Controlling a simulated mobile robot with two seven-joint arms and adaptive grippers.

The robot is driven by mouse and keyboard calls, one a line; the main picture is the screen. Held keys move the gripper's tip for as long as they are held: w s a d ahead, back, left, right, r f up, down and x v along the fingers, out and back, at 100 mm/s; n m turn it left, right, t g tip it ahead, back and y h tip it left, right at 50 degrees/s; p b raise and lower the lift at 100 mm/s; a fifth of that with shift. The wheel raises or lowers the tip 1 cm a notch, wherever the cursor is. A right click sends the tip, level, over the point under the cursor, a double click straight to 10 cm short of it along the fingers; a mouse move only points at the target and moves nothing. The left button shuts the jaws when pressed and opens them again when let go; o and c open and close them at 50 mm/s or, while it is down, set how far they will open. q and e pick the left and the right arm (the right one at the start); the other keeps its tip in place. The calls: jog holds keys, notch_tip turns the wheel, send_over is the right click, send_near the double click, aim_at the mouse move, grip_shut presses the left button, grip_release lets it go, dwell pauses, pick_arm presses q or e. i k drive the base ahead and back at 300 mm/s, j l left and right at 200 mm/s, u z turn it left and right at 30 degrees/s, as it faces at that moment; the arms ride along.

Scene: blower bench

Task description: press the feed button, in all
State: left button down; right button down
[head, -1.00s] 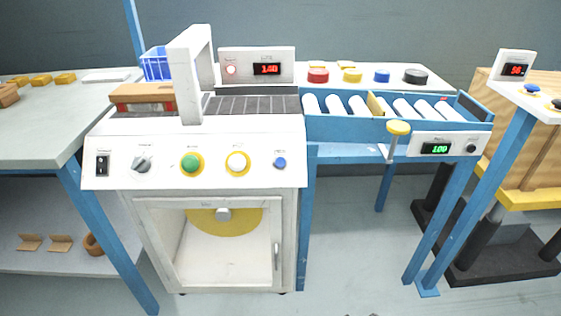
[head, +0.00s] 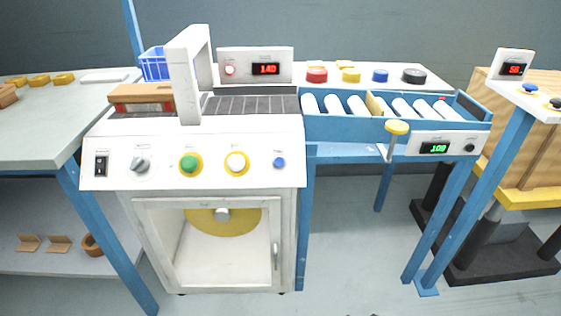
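The white machine's sloped control panel (head: 125,172) faces me in the middle left. On it are a black rocker switch (head: 101,165), a grey knob (head: 140,165), a green button (head: 188,164) in a yellow ring, a white button (head: 235,162) in a yellow ring and a small blue button (head: 280,162). The labels are too small to read, so I cannot tell which is the feed button. Nothing touches any of these controls. Neither of my grippers is in view.
A white arch (head: 187,75) stands over the dark belt beside a brown box (head: 140,95). The blue roller conveyor (head: 345,128) extends right, with a yellow-topped lever (head: 397,128) and a green display (head: 435,148). A red display (head: 266,69) stands behind. The space before the panel is clear.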

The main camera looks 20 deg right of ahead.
aim_at(279, 162)
jog(key=j+z, duration=0.2)
jog(key=z, duration=0.3)
jog(key=j+z, duration=0.2)
jog(key=z, duration=0.3)
jog(key=k+l, duration=0.05)
